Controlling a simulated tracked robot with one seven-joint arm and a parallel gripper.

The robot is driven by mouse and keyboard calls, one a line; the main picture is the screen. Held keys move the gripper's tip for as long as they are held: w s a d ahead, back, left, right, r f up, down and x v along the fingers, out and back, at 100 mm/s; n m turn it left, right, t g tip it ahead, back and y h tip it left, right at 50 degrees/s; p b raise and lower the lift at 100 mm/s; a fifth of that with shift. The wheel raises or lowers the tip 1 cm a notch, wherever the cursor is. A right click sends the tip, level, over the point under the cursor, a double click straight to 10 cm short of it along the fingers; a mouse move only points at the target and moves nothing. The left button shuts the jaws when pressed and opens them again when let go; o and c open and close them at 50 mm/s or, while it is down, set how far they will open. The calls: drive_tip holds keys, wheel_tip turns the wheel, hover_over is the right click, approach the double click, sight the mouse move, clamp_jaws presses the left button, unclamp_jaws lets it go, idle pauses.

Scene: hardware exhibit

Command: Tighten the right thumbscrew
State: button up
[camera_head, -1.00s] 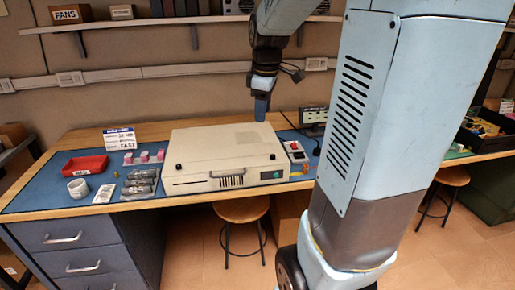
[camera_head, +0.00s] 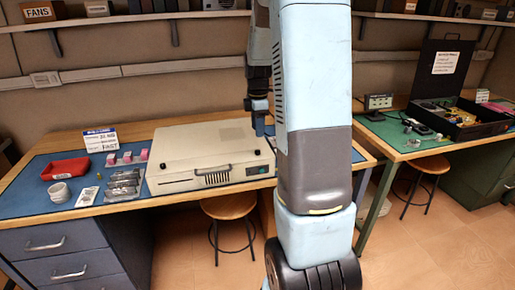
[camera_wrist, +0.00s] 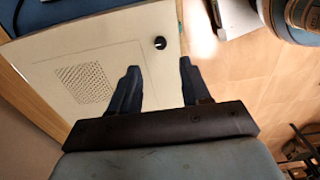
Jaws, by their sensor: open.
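A beige case (camera_head: 205,145) lies flat on the blue mat, with a handle and slot on its front. My gripper (camera_head: 260,128) is above the right part of the case, partly hidden by my arm. In the wrist view, my gripper (camera_wrist: 159,72) is open and empty, with its two dark fingers apart. A black knob (camera_wrist: 160,43), apparently the right thumbscrew, shows beyond and between the fingertips, apart from them.
A green-topped bench (camera_head: 385,135) with a black open box (camera_head: 465,125) stands at right.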

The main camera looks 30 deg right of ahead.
sight(258, 152)
wheel_tip(258, 152, down, 9)
drive_tip(key=shift+f, duration=0.1)
idle(0.3)
drive_tip(key=shift+c, duration=0.3)
clamp_jaws()
